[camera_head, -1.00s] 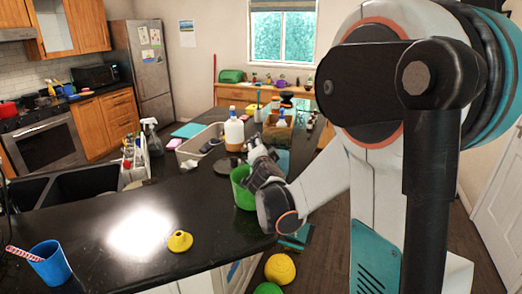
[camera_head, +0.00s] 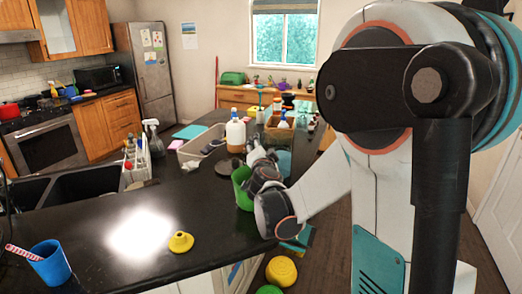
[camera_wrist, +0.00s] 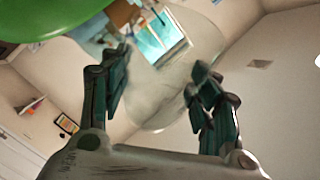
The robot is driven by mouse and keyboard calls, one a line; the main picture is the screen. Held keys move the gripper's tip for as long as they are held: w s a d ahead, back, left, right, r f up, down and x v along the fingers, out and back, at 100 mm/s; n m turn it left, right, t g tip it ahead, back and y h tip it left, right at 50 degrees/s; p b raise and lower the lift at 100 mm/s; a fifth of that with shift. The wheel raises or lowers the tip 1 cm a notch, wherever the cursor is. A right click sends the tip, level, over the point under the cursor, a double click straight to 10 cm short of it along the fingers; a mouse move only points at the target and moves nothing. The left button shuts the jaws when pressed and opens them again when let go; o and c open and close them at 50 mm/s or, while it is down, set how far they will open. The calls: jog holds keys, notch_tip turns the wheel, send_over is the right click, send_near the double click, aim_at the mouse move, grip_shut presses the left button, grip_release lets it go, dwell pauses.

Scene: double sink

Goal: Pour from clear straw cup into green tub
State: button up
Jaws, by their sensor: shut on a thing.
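The green tub (camera_head: 242,188) stands near the right edge of the dark counter, partly hidden by my gripper and wrist. Its green side also shows at the top left of the wrist view (camera_wrist: 45,18). My gripper (camera_head: 258,158) is beside and above the tub's right side. In the wrist view my gripper (camera_wrist: 158,92) has its fingers on both sides of the clear straw cup (camera_wrist: 165,75), shut on it. The cup is see-through, with the window and room showing through it. It looks tilted; its straw and contents cannot be made out.
A blue cup (camera_head: 50,265) with a striped straw and a yellow funnel-like piece (camera_head: 180,242) are on the near counter. Behind the tub are a white-and-amber bottle (camera_head: 235,132) and a grey bin (camera_head: 203,145). The counter's middle is clear.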

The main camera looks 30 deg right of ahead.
aim_at(270, 140)
jog(key=shift+d, duration=0.1)
jog(key=shift+d+f+m+g+y+p, duration=0.2)
jog(key=shift+d+m+g+y+p, duration=0.35)
jog(key=shift+m, duration=0.4)
jog(key=shift+d+f+m+g+y+p, duration=0.2)
jog(key=shift+d+m+g+y+p, duration=0.15)
jog(key=shift+d+m+y+p, duration=0.45)
jog(key=shift+a+r+h, duration=0.1)
jog(key=shift+a+h, duration=0.05)
jog(key=shift+h, duration=0.1)
notch_tip(270, 140, up, 2)
jog(key=m+y+p, duration=0.1)
jog(key=m+p, duration=0.1)
jog(key=shift+g+y+p, duration=0.3)
jog(key=shift+g+p, duration=0.1)
jog(key=shift+r+m+y+p, duration=0.5)
jog(key=shift+m+y+p, duration=0.15)
jog(key=shift+m, duration=0.1)
